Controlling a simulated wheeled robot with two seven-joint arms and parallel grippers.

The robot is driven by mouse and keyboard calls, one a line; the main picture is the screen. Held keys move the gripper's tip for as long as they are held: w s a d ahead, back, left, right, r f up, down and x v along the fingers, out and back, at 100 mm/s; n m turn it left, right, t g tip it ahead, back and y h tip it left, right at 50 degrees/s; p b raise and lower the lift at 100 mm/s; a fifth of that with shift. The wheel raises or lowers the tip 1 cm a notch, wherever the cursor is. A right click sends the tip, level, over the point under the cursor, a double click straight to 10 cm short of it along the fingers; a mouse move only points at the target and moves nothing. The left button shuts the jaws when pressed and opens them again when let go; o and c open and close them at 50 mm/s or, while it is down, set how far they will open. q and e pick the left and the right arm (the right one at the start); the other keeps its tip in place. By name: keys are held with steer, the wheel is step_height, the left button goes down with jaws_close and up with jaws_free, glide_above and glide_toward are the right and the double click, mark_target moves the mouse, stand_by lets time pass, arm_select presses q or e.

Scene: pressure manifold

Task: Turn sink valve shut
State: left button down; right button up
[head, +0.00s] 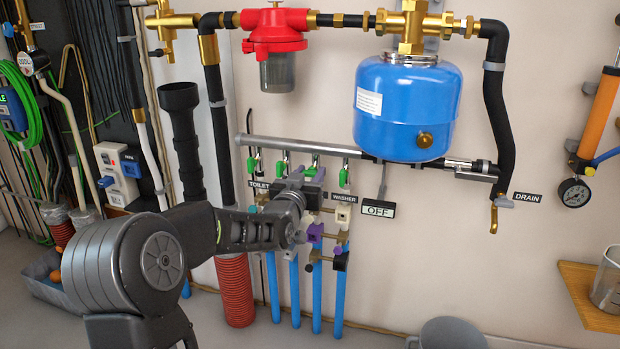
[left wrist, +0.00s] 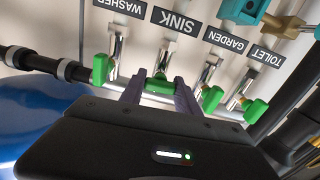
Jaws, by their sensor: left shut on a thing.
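The sink valve's green handle (left wrist: 158,86) sits below the SINK label (left wrist: 177,22) in the left wrist view, which shows the panel upside down. My left gripper (left wrist: 159,92) has one finger on each side of this handle and is shut on it. In the head view the left gripper (head: 308,180) reaches the valve row under the grey pipe, at the sink valve's green handle (head: 311,170). The gripper hides much of the lower valve and its label there. My right gripper is in neither view.
The washer valve (left wrist: 101,68) and garden valve (left wrist: 211,97) stand close on either side. The toilet valve (left wrist: 254,108) is beyond the garden valve. A blue tank (head: 405,110) hangs to the right, with an OFF sign (head: 378,209) below it. Blue pipes (head: 317,290) run down underneath.

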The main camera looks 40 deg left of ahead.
arm_select(q)
steer(key=shift+m, duration=0.5)
steer(key=c, duration=0.9)
jaws_free()
steer(key=p+v, duration=0.1)
steer(key=v, duration=0.6)
steer(key=shift+s+d+p, duration=0.15)
steer(key=shift+s+p, duration=0.25)
steer(key=shift+f, duration=0.1)
